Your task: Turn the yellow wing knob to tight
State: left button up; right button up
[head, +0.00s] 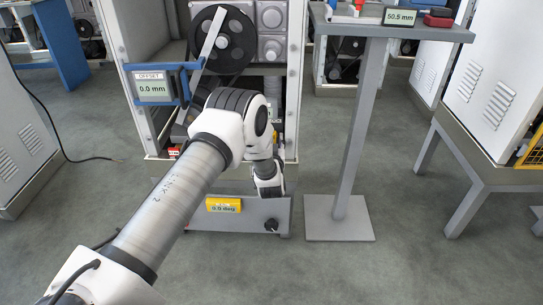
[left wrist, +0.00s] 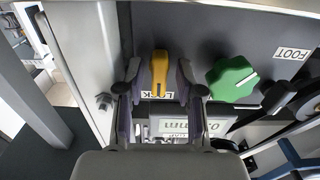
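The yellow wing knob (left wrist: 160,72) shows in the left wrist view on a grey panel, its wing upright in the picture, above a label reading LOCK (left wrist: 158,95). My left gripper (left wrist: 160,85) has one finger on each side of the knob, with a visible gap on both sides. It is open; contact with the panel cannot be told. In the head view my left arm reaches in from the left toward the machine, and I cannot make out the yellow knob there. My right gripper is not in view.
A green knob (left wrist: 233,78) sits close to the right of the yellow one, near a FOOT label (left wrist: 292,54). An OFFSET display (head: 154,86) reads 0.0 mm. A low grey box (head: 240,215) with a yellow display is on the floor. A stand (head: 352,130) is at right.

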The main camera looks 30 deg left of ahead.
pick_arm(q)
jog(key=n+b, duration=0.8)
jog(key=b, duration=0.1)
jog(key=f+n+b, duration=0.1)
jog(key=n+b, duration=0.3)
jog(key=shift+d+n, duration=0.1)
jog(key=shift+n, duration=0.3)
jog(key=shift+s+d+r+n+p, duration=0.3)
jog(key=shift+s+r+n+p, duration=0.1)
jog(key=shift+r, duration=0.2)
jog(key=s+d+r+m+g+h+p, duration=0.2)
jog(key=s+d+r+p, duration=0.15)
jog(key=s+p, duration=0.6)
jog(key=s+d+r+m+g+h+p, duration=0.15)
jog(key=s+d+p, duration=0.3)
jog(key=p, duration=1.05)
jog(key=s+d+f+m+g+h+p, duration=0.2)
jog(key=s+d+m, duration=0.1)
jog(key=s+m, duration=0.1)
jog(key=s+d+f+m+g+h+p, duration=0.2)
jog(key=s+d+m, duration=0.1)
jog(key=s, duration=0.4)
jog(key=shift+s+d+m+g, duration=0.15)
jog(key=shift+s+m+g, duration=0.1)
jog(key=shift+m+g, duration=0.1)
